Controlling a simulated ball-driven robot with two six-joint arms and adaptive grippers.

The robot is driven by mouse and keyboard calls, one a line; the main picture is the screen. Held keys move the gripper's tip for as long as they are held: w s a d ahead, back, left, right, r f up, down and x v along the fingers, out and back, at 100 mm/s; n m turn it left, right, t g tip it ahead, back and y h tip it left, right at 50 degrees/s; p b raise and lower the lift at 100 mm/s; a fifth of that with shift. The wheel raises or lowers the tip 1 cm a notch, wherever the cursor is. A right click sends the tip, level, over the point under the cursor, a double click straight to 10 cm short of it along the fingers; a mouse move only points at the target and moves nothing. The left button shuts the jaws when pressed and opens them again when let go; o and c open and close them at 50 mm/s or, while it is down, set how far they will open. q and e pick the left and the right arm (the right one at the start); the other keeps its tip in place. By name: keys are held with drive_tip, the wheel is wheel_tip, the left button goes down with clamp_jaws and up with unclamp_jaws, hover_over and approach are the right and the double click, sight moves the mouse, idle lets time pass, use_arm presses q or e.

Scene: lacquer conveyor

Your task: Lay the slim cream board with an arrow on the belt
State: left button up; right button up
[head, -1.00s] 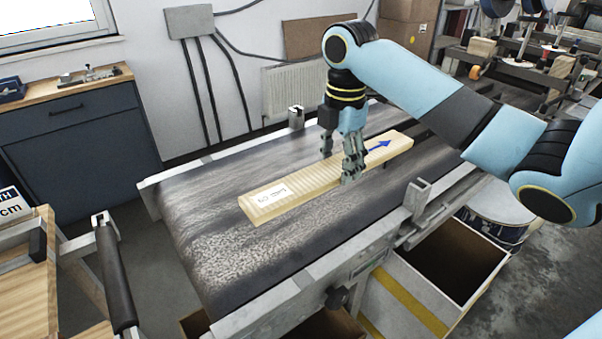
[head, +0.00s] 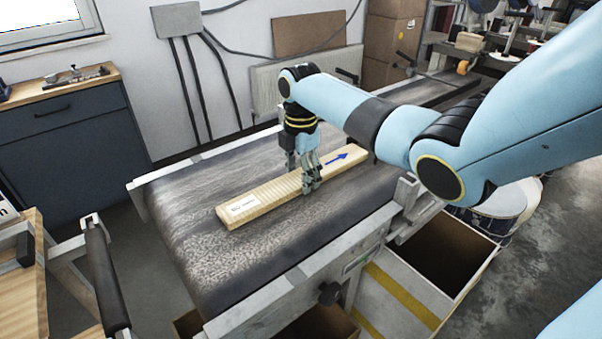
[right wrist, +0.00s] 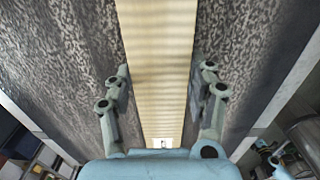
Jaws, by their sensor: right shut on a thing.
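The slim cream board (head: 268,198) has fine crosswise lines, a white label at its near left end and a blue arrow (head: 336,160) pointing to the far right. It lies lengthwise over the dark belt (head: 215,262), very low; I cannot tell whether its whole underside touches. My right gripper (head: 303,182) is shut across the board near its middle, one finger on each side. In the right wrist view the board (right wrist: 155,60) runs between the fingers of the gripper (right wrist: 160,95). My left gripper is not in view.
Metal rails edge the belt, with a bracket (head: 407,190) on the near right side. An open box (head: 392,283) with yellow tape stands below it on the right. A wooden bench with a black roller (head: 104,275) is at left. The belt's near end is bare.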

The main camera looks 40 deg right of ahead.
drive_tip(key=shift+f, duration=0.15)
drive_tip(key=o, duration=1.5)
drive_tip(key=shift+c, duration=0.2)
wheel_tip(320, 180, up, 12)
drive_tip(key=shift+r+b, duration=0.2)
drive_tip(key=shift+b, duration=0.1)
